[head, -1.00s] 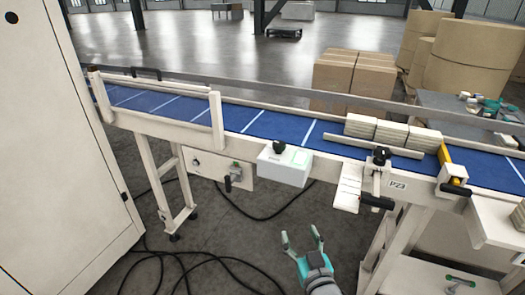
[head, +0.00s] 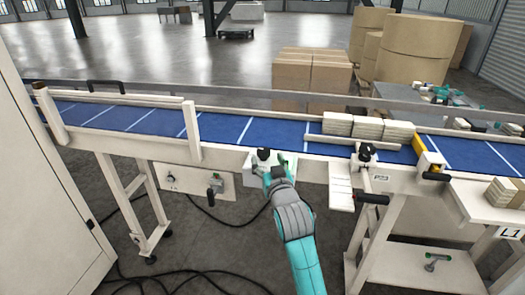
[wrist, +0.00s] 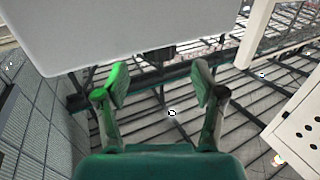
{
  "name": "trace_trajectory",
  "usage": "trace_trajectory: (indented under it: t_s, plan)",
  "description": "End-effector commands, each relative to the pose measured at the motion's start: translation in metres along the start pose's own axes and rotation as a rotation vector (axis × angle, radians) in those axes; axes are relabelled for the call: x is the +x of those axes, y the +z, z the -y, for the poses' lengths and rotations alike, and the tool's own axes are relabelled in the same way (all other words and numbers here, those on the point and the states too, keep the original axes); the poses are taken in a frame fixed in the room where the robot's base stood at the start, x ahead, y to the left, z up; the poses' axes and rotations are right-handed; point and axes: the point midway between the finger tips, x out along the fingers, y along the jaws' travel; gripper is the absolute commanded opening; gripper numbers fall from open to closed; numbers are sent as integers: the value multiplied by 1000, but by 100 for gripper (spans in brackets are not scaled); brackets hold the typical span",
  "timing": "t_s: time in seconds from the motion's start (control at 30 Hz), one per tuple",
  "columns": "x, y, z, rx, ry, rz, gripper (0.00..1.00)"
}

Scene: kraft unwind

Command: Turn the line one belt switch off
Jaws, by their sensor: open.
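A white control box (head: 251,164) with a black knob (head: 264,154) on top hangs on the front rail of the blue belt conveyor. Part of a green lit area shows beside the knob; my gripper hides much of the box. My gripper (head: 271,172) is right at the box front, just below the knob, in the head view. In the wrist view my gripper (wrist: 160,80) is open with nothing between its fingers. A large pale surface (wrist: 150,30), probably the box, fills the upper left there. Contact with the knob cannot be told.
A panel (head: 185,182) with a small knob and a black handle sits left of the box. A clamp lever (head: 367,156) and a white chute (head: 341,185) stand right. Stacked pads (head: 368,127) lie on the belt (head: 235,129). Cables lie on the floor.

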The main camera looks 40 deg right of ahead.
Motion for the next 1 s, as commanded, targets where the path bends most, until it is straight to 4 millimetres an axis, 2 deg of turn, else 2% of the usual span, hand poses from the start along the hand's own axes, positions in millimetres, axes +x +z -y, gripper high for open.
trace_trajectory:
  t_s: [0.1, 0.3, 0.5, 0.77, 0.87, 1.0]
  plan:
    - [22, -1, 0, 1, 0, -1, 69]
    - [48, 0, 0, 1, 0, 0, 69]
    - [59, 0, 0, 1, 0, 0, 69]
    - [60, 0, 0, 1, 0, 0, 69]
    - [60, 0, 0, 0, 0, 0, 46]
    - [59, 0, 0, 0, -1, 0, 11]
